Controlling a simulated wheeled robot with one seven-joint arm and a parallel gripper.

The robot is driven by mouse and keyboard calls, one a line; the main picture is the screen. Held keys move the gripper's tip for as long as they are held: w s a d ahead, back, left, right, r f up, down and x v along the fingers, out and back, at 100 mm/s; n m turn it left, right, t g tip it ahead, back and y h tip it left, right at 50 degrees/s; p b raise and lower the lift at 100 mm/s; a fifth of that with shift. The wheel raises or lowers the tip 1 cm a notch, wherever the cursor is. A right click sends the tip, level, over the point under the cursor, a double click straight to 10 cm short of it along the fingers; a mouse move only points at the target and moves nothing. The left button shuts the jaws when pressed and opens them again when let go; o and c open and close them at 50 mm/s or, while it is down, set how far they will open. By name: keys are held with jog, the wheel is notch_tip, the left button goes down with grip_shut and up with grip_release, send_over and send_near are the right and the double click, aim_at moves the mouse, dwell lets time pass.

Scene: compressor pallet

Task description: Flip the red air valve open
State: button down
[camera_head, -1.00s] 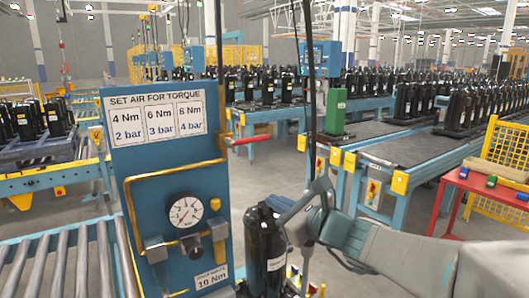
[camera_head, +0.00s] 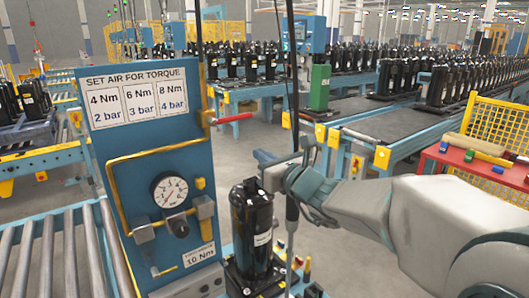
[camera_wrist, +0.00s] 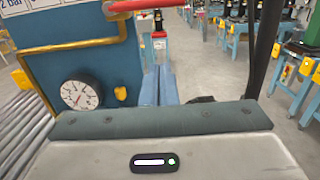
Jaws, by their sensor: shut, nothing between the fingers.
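The red air valve lever (camera_head: 233,118) sticks out sideways to the right from a brass fitting (camera_head: 208,118) at the right edge of the blue panel (camera_head: 140,160). It lies nearly level. In the wrist view the red lever (camera_wrist: 143,5) shows at the top edge, partly cut off. My gripper (camera_head: 262,158) is shut and empty, below and to the right of the lever and apart from it, near the top of the black compressor (camera_head: 252,230). A round pressure gauge (camera_head: 169,190) sits on the panel; its needle is too small to read surely.
A yellow pipe (camera_head: 118,205) runs along the panel. A dark hanging hose or pole (camera_head: 293,90) stands close to my wrist. Roller conveyor (camera_head: 50,240) lies at left. A red table (camera_head: 470,165) with coloured blocks is at right.

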aim_at(231, 118)
jog(key=w+a+r+p, duration=0.4)
jog(key=w, duration=0.2)
jog(key=shift+w+a+r, duration=0.15)
jog(key=shift+w+a, duration=0.05)
jog(key=shift+d, duration=0.15)
dwell(0.4)
jog(key=shift+b, duration=0.4)
